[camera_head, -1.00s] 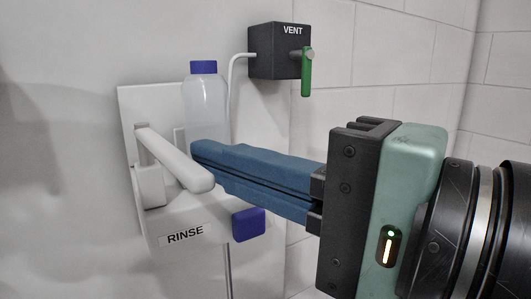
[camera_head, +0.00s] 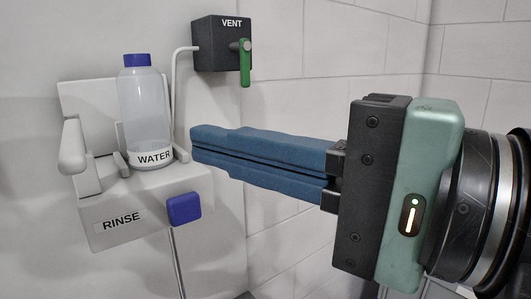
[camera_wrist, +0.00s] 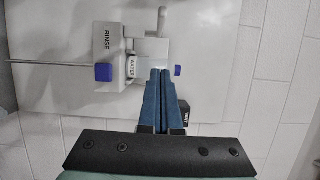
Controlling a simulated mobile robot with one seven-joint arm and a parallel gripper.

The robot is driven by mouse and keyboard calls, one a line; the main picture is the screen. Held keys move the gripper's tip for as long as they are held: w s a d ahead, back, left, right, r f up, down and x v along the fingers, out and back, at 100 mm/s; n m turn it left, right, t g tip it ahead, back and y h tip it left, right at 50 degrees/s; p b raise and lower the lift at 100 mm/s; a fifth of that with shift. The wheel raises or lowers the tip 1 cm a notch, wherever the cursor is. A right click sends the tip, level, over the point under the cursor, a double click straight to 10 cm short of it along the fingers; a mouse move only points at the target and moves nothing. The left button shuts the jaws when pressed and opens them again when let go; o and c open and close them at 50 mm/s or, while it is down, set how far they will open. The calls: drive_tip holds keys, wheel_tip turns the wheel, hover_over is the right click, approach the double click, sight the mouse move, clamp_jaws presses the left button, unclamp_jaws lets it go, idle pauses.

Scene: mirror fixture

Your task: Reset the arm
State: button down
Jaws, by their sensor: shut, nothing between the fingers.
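My gripper (camera_head: 194,147) is shut, its two long blue fingers pressed together with nothing between them. It points left, with its tips just right of the bottle in the head view; whether they touch anything is unclear. The white arm (camera_head: 72,147) of the rinse fixture (camera_head: 150,206) stands at the fixture's left side, apart from the fingers. It also shows at the top of the wrist view (camera_wrist: 162,20). A clear bottle (camera_head: 143,105) with a blue cap and a WATER label stands upright on the fixture. My gripper also shows in the wrist view (camera_wrist: 161,74).
A dark VENT box (camera_head: 220,45) with a green handle (camera_head: 245,64) is on the wall above the fingers. A blue block (camera_head: 184,208) sits on the fixture's front. A thin pipe (camera_head: 176,262) runs down below. The space right of the fixture is open before the tiled wall.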

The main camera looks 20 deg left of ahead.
drive_tip(key=w+d+r+n+t+h+b, duration=0.3)
drive_tip(key=w+t, duration=0.5)
drive_tip(key=t, duration=0.6)
drive_tip(key=s+d+t+h+b, duration=0.1)
drive_tip(key=s+d+t+h, duration=0.1)
drive_tip(key=t+h, duration=0.2)
drive_tip(key=s+d+t+h, duration=0.2)
drive_tip(key=s+t+h, duration=0.1)
drive_tip(key=h, duration=0.7)
drive_tip(key=shift+d+f+n+t+b, duration=0.2)
drive_tip(key=shift+d+n+t+b, duration=0.1)
drive_tip(key=shift+t+b, duration=0.1)
